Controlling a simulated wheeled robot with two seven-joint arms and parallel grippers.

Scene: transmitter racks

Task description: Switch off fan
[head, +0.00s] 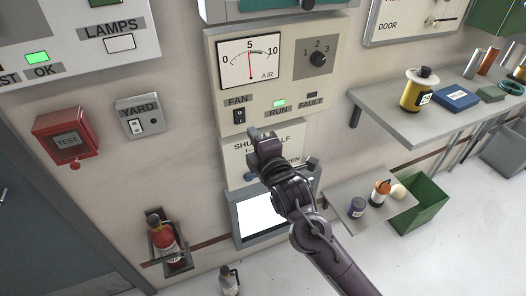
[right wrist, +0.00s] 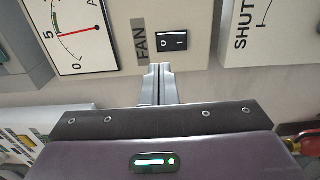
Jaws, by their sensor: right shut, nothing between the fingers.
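The fan switch (head: 239,116) is a small black rocker under the FAN label on the cream panel. In the right wrist view the fan rocker (right wrist: 173,41) shows with white marks at its two ends. The RUN lamp (head: 279,103) glows green and the FAULT lamp (head: 312,95) is dark. My right gripper (head: 262,138) is below and right of the switch. In the right wrist view its fingers (right wrist: 160,70) are together and empty, with their tips just short of the switch in the picture. I see no contact with the rocker. My left gripper is not in view.
The air gauge (head: 249,62) and a rotary knob (head: 318,59) sit above the switch. A YARD switch box (head: 139,117) and a red TEST box (head: 67,136) are to the left. A shelf (head: 390,122) with a yellow canister (head: 418,94) juts out at right.

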